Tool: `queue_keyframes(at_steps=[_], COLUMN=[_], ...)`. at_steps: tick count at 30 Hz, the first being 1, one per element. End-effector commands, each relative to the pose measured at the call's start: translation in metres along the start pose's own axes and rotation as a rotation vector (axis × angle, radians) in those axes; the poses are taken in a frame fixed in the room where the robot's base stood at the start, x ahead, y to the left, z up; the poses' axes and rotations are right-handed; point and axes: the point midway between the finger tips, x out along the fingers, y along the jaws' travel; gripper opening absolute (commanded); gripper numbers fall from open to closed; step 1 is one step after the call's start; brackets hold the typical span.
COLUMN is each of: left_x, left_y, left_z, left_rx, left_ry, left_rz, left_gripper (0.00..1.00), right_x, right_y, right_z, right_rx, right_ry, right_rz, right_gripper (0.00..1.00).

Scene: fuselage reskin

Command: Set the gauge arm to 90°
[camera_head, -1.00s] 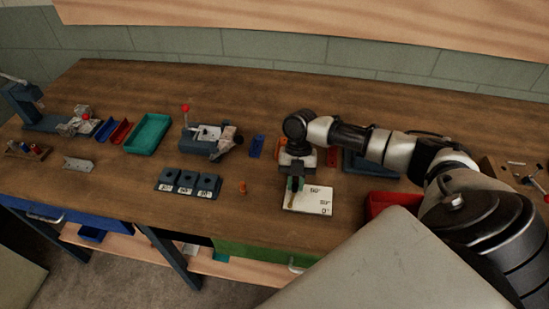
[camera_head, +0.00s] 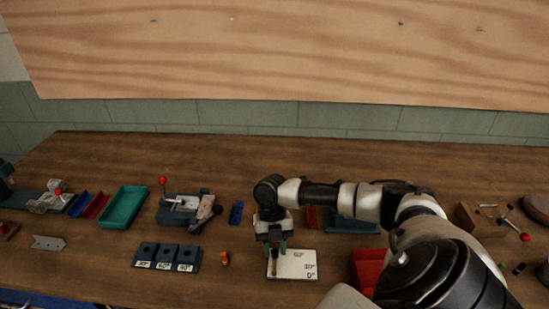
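The gauge is a white plate (camera_head: 300,265) lying near the front of the bench, with dark angle labels down its right part, the lowest reading 0°. The gauge arm (camera_head: 274,264) is a narrow brownish strip on the left part of the plate, running roughly from front to back. My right gripper (camera_head: 274,247) points down at the back left of the plate. Its two greenish fingers stand apart on either side of the arm's far end. I cannot tell whether they touch it. My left gripper is out of view.
Left of the gauge are a small orange part (camera_head: 225,259) and a dark block with labelled sections (camera_head: 167,257). Behind stand a clamp fixture with a red knob (camera_head: 182,207) and a teal tray (camera_head: 123,207). A red bin (camera_head: 367,268) is close on the right.

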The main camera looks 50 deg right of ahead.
Motion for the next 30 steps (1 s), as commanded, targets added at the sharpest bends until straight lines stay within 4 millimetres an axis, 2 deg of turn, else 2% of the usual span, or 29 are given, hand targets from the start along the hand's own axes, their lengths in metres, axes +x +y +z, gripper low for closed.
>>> queue_keyframes(at_steps=[2,10,14,24,30], left_x=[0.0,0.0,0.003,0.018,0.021], left_y=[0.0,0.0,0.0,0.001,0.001], left_z=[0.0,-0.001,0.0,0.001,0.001], left_rx=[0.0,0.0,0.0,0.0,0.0], left_ry=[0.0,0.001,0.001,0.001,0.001], left_rz=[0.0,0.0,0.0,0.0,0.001], left_gripper=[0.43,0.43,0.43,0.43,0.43], right_x=[0.001,0.001,-0.009,-0.074,-0.1], right_y=[0.0,0.0,0.0,0.001,0.0], right_z=[0.0,0.0,0.001,0.002,0.001], right_rx=[0.0,0.001,0.002,0.0,0.001], right_ry=[0.001,0.003,0.0,-0.002,0.0], right_rz=[-0.001,-0.002,-0.001,0.001,-0.001], right_gripper=[0.44,0.44,0.44,0.44,0.44])
